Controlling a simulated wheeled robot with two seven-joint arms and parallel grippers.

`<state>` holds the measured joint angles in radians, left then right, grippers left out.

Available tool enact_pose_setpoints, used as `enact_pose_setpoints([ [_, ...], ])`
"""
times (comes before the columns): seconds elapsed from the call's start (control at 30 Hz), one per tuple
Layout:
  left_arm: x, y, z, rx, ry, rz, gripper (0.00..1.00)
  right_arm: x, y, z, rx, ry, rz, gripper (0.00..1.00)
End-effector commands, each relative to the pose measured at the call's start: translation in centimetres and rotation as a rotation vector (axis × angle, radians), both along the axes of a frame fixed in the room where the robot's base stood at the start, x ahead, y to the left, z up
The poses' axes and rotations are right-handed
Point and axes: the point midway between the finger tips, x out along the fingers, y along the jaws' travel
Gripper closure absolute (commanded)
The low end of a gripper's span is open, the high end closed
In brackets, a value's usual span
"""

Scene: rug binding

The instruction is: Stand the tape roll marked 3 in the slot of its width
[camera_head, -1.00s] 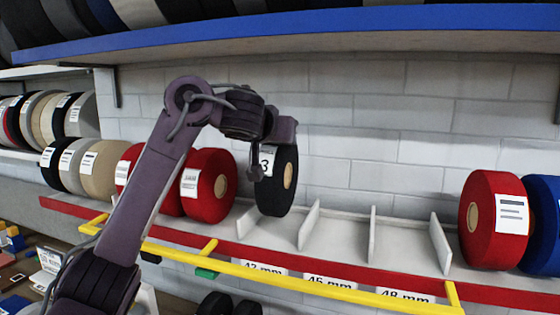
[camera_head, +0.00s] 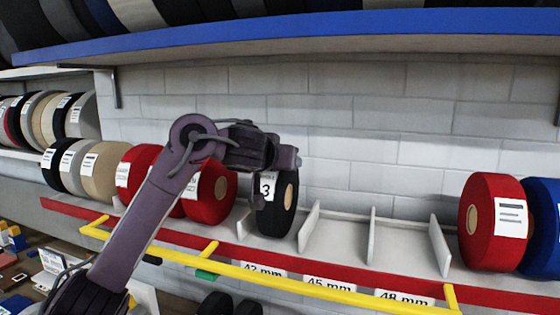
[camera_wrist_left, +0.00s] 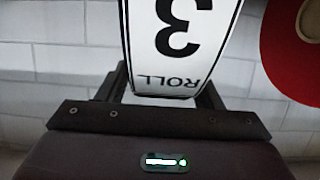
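The black tape roll marked 3 (camera_head: 287,208) stands upright at the leftmost slot (camera_head: 247,223), the one above the 42 mm label (camera_head: 263,270). Its bottom is between the slot's dividers; I cannot tell whether it touches the shelf. My left gripper (camera_head: 268,186) reaches down to the roll from above and is shut on it. In the left wrist view the roll's white label (camera_wrist_left: 178,45) sits between the two dark fingers. The 45 mm slot (camera_head: 338,238) and 48 mm slot (camera_head: 402,250) are empty. My right gripper is not in view.
Red rolls (camera_head: 212,192) stand close left of the slots, and a red roll (camera_head: 492,222) and a blue roll (camera_head: 542,225) stand to the right. A yellow rail (camera_head: 300,281) runs along the front. A blue-edged shelf (camera_head: 300,35) hangs above.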

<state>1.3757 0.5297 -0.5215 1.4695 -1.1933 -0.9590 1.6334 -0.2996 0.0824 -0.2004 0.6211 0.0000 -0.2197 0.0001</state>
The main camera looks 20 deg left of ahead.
Motion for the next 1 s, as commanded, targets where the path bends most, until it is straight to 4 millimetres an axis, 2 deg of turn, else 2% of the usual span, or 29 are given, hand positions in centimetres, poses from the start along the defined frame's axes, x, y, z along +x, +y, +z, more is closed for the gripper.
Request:
enact_pose_setpoints([
  [0.27,0.0,0.0,0.5,-0.001,-0.001,0.0,0.4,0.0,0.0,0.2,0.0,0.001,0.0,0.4],
  [0.37,-0.7,-0.1,0.6,-0.001,-0.002,-0.003,0.4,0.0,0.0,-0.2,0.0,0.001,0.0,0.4],
  [0.53,-2.7,0.0,1.2,-0.001,-0.004,-0.003,0.4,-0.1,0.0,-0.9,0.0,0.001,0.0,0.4],
  [0.6,-3.7,0.3,2.5,0.007,-0.013,0.001,0.4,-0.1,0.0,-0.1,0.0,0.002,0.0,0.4],
  [0.77,-5.9,0.5,3.0,0.007,-0.005,0.006,0.4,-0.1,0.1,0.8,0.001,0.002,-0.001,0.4],
  [1.0,-8.3,0.4,3.7,0.007,-0.009,0.003,0.4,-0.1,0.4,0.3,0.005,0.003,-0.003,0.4],
])
